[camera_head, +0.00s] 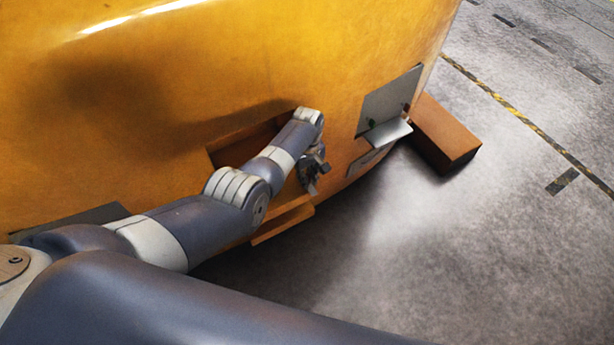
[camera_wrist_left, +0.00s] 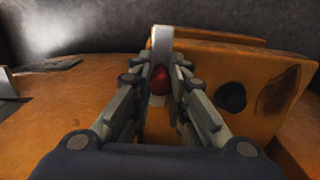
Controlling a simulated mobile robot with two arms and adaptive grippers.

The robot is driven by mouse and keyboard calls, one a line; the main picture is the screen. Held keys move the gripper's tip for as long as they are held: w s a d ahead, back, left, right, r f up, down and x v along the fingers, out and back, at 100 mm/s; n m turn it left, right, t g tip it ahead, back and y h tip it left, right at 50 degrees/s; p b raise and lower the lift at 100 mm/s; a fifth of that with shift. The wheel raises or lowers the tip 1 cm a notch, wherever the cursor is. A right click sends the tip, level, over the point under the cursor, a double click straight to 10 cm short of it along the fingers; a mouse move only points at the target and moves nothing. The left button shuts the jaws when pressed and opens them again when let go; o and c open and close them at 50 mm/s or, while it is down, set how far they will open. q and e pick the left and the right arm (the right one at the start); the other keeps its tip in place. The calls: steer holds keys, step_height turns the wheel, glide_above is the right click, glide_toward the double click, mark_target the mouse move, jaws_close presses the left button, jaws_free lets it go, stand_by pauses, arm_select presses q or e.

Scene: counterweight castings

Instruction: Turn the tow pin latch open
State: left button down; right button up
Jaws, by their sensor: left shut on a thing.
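The tow pin latch shows in the left wrist view as a pale grey bar (camera_wrist_left: 162,42) with a dark red knob (camera_wrist_left: 160,79) at its near side. My left gripper (camera_wrist_left: 160,76) has its fingers on both sides of the red knob and is shut on it. In the head view my left gripper (camera_head: 313,174) is at the right end of a recess in the yellow casting (camera_head: 160,100). The latch cannot be made out there, behind the gripper and wrist. My right gripper is in neither view.
An orange ledge (camera_head: 283,220) juts out below the recess. An orange plate with a black round knob (camera_wrist_left: 231,97) stands beside the fingers. A grey plate bracket (camera_head: 390,105) and a brown block (camera_head: 444,135) are to the right. The floor beyond is clear.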

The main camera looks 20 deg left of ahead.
arm_select(q)
steer(key=shift+s+d+f, duration=0.1)
steer(key=c, duration=1.5)
jaws_free()
steer(key=shift+r, duration=0.5)
step_height(320, 180, up, 11)
steer(key=shift+r, duration=0.1)
